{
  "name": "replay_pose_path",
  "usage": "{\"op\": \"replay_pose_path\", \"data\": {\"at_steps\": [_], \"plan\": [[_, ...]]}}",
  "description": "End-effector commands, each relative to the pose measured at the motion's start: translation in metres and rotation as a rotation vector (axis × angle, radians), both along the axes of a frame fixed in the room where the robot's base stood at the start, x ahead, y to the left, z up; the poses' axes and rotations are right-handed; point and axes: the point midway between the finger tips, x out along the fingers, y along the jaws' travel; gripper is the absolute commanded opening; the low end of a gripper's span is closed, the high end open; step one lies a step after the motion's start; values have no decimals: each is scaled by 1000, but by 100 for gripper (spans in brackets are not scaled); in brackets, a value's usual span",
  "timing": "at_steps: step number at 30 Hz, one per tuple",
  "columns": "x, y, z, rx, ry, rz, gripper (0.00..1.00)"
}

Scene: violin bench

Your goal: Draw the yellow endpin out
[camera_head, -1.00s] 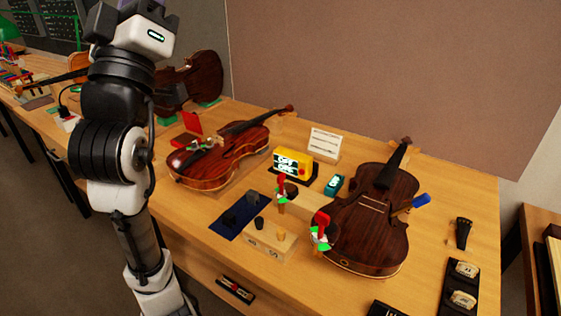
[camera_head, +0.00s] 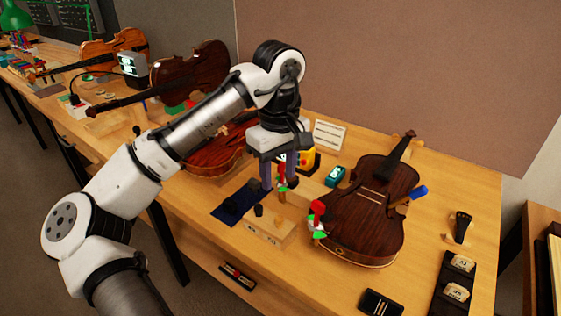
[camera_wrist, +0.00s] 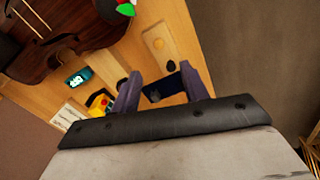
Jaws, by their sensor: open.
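My gripper (camera_head: 279,186) points down over the bench, behind and above the block, open and empty. In the wrist view, the open fingers (camera_wrist: 160,70) frame the dark blue mat.
A dark violin (camera_head: 370,215) lies right of the block, with a red-and-green clamp (camera_head: 317,218) at its edge. The blue mat (camera_head: 230,212) lies left of the block. A yellow box (camera_head: 307,158) and a green device (camera_head: 333,176) stand behind.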

Motion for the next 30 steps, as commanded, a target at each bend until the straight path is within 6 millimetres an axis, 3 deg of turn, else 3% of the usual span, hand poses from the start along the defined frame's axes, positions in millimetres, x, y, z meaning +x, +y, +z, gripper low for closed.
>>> {"op": "replay_pose_path", "data": {"at_steps": [9,18,30], "plan": [[0,-1,-61,-7,1,-4,45],[0,-1,-108,-5,-2,-4,45],[0,-1,-123,-5,-4,-5,45]]}}
